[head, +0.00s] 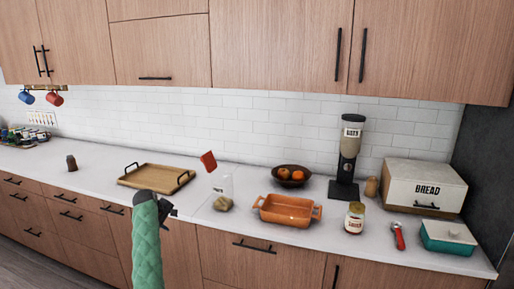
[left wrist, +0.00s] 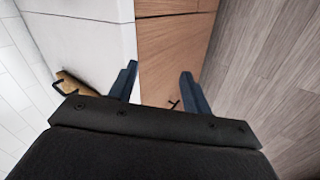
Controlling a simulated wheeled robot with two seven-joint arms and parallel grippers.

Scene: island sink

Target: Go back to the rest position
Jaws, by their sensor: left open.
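My left gripper (head: 169,208) is at the end of a green-sleeved arm that comes up at the lower left middle of the head view. It is in front of the counter's edge, just below the wooden tray. In the left wrist view its two dark fingers (left wrist: 161,88) stand wide apart with nothing between them. Behind the gap are the counter edge and the wooden drawer fronts. My right gripper is in neither view.
The white counter (head: 105,170) holds a wooden tray (head: 128,181), an orange baking dish (head: 288,216), a fruit bowl (head: 291,183), a dispenser (head: 351,150), a jar (head: 354,218), a bread box (head: 425,188) and a teal dish (head: 447,240). A red object (head: 208,161) shows above a clear container.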

